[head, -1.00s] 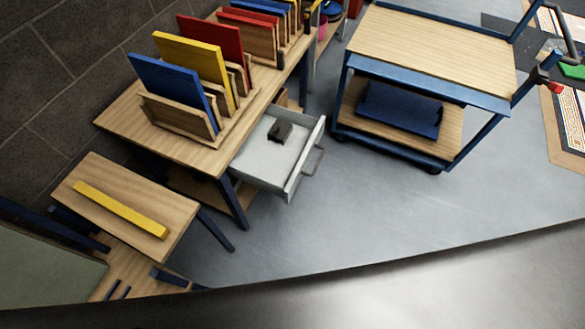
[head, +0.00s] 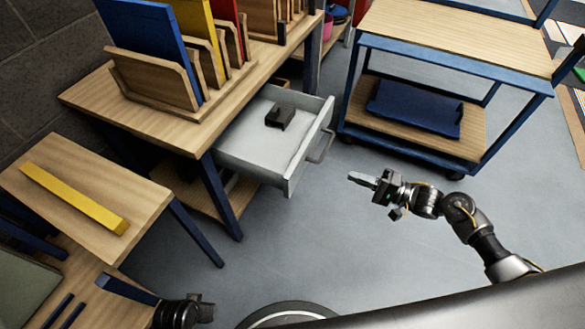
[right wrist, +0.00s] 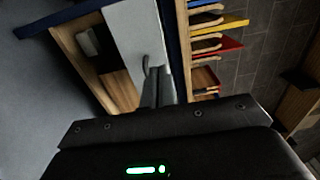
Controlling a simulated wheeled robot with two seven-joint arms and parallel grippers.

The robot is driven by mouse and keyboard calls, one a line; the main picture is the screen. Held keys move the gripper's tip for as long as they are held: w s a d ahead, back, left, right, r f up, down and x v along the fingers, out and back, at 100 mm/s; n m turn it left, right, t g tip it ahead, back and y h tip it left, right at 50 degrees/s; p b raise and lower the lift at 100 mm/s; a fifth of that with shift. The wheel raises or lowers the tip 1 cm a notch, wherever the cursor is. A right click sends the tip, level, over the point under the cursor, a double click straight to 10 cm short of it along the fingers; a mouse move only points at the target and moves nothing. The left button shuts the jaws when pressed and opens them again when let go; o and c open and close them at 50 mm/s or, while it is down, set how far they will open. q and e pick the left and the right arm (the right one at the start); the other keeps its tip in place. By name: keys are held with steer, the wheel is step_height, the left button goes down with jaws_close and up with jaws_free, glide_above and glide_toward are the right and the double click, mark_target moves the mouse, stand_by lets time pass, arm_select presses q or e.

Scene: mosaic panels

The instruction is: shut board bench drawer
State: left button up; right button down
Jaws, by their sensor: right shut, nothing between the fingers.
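The board bench (head: 185,115) stands at the left in the head view, with its white drawer (head: 250,155) pulled out to the right. A dark block-like object (head: 280,117) lies in the drawer. The drawer's handle (head: 321,147) is on its front; it also shows in the right wrist view (right wrist: 147,66). My right gripper (head: 352,178) is shut and empty, to the right of and a little below the handle, apart from it in the head view. In the right wrist view its fingers (right wrist: 157,88) point toward the drawer front.
A blue-framed cart (head: 425,60) stands to the right of the drawer. A small table (head: 90,195) with a yellow bar (head: 75,197) is at the left. Colored boards (head: 145,40) stand in racks on the bench. The floor (head: 270,240) before the drawer is clear.

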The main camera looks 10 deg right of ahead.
mark_target(302, 158)
steer(key=b+x, duration=0.1)
steer(key=x, duration=1.2)
steer(key=shift+w+a, duration=0.25)
steer(key=shift+a, duration=0.1)
arm_select(q)
steer(key=shift+w+v, duration=0.25)
steer(key=shift+v, duration=0.85)
arm_select(e)
steer(key=shift+a, duration=0.1)
arm_select(q)
steer(key=shift+r, duration=0.2)
arm_select(e)
steer(key=shift+w, duration=0.1)
